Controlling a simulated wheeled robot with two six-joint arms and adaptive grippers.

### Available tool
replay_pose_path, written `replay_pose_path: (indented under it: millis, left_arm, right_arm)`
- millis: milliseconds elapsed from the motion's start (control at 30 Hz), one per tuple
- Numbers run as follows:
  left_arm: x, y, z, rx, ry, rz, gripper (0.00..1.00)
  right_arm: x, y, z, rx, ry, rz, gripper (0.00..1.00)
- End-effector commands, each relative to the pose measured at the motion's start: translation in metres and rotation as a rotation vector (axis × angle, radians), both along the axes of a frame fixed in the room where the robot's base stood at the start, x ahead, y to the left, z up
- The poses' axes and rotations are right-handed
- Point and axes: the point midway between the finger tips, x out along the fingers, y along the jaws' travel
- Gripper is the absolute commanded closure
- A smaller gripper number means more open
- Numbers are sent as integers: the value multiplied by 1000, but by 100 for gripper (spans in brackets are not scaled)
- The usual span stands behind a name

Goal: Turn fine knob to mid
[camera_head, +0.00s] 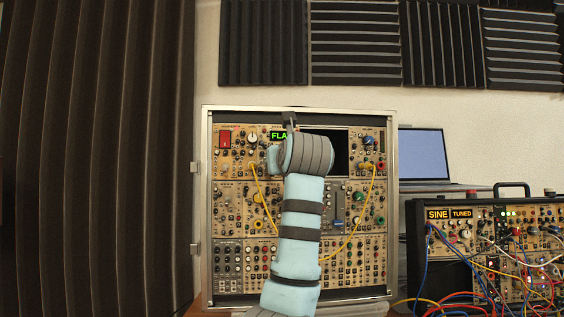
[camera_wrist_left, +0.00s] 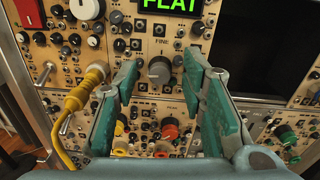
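The grey fine knob (camera_wrist_left: 159,70) sits below the label FINE (camera_wrist_left: 159,41) on the tan synth panel in the left wrist view. Its pointer is too small to read. A display (camera_wrist_left: 168,5) above it reads FLAT in green; it shows partly covered in the head view (camera_head: 279,135). My left gripper (camera_wrist_left: 160,77) is open, its two teal fingers on either side of the knob with visible gaps. In the head view my arm hides the knob and most of the gripper. My right gripper is not in view.
A yellow cable plug (camera_wrist_left: 88,88) stands out just left of my left finger. Orange and yellow knobs (camera_wrist_left: 169,130) lie below. The synth case (camera_head: 204,200) fills the middle; a second patched case (camera_head: 490,215) and a laptop (camera_head: 423,154) stand to the right.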

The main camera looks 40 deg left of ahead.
Motion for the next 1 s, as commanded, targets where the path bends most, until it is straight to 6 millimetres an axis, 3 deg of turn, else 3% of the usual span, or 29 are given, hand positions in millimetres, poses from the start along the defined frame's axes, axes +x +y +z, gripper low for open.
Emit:
replay_pose_path:
  millis: [200,433,1000]
  left_arm:
    - [0,0,0,0,0,0,64]
    - [0,0,0,1,1,0,100]
    - [0,0,0,85,87,0,100]
  right_arm:
    - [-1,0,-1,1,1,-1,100]
    - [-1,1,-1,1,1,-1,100]
    - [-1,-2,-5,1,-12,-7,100]
